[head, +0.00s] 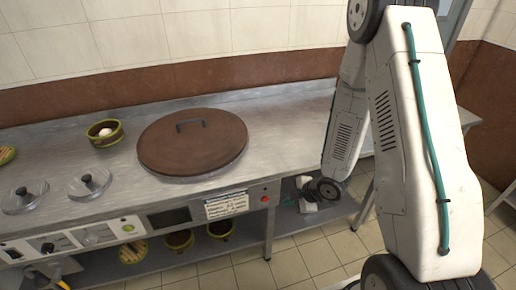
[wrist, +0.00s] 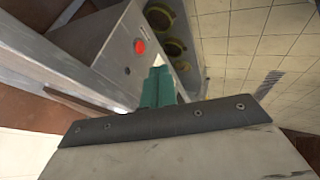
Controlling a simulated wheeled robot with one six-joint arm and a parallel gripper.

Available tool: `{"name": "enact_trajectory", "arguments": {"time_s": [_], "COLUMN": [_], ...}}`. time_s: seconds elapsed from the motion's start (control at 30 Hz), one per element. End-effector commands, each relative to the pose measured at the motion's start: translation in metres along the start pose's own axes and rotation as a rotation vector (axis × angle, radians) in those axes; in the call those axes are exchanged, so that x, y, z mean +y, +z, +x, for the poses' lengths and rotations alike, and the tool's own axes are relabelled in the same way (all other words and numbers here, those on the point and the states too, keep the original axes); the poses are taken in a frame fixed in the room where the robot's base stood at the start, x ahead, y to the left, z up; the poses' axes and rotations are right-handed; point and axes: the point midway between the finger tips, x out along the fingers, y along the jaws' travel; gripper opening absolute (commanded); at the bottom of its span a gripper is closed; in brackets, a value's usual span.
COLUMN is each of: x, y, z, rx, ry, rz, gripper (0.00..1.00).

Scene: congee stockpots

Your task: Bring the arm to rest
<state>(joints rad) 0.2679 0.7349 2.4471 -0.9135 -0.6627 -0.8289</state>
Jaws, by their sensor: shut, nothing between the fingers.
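My gripper (wrist: 159,78) shows in the wrist view as two teal fingers side by side, shut with nothing between them. It is in front of the steel counter's front panel, near the red button (wrist: 139,46). In the head view my white arm fills the right side and bends down past the counter's right end. Its wrist end hangs low by the counter front, and the fingers are hard to make out there.
The steel counter (head: 285,125) carries a large brown lid (head: 193,142), a green-rimmed bowl (head: 105,133) and two small metal lids (head: 89,182). Tiled floor (head: 310,258) lies open in front.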

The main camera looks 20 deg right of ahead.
Motion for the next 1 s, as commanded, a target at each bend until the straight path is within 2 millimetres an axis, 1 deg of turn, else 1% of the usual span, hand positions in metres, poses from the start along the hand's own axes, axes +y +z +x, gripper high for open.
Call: {"name": "enact_trajectory", "arguments": {"time_s": [0.1,0.17,0.27,0.33,0.37,0.43,0.53,0.67,0.7,0.77,0.8,0.87,0.9,0.97,1.0], "x": [0.000,-0.005,-0.019,-0.033,-0.037,-0.041,-0.039,-0.031,-0.028,-0.024,-0.022,-0.020,-0.019,-0.019,-0.020], "y": [0.000,0.005,0.021,0.036,0.042,0.054,0.063,0.061,0.058,0.050,0.043,0.030,0.021,0.006,-0.005], "z": [0.000,0.000,-0.002,-0.006,-0.011,-0.026,-0.056,-0.103,-0.119,-0.143,-0.160,-0.184,-0.199,-0.221,-0.235], "rx": [-0.001,-0.023,-0.106,-0.194,-0.237,-0.341,-0.487,-0.657,-0.702,-0.764,-0.800,-0.847,-0.872,-0.901,-0.916], "ry": [-0.001,-0.023,-0.082,-0.137,-0.156,-0.186,-0.204,-0.198,-0.191,-0.177,-0.168,-0.154,-0.145,-0.131,-0.124], "rz": [0.011,0.038,0.121,0.207,0.246,0.338,0.471,0.647,0.701,0.785,0.841,0.922,0.975,1.050,1.097], "gripper": [0.00,0.00,0.00,0.00,0.00,0.00,0.00,0.00,0.00,0.00,0.00,0.00,0.00,0.00,0.00]}}
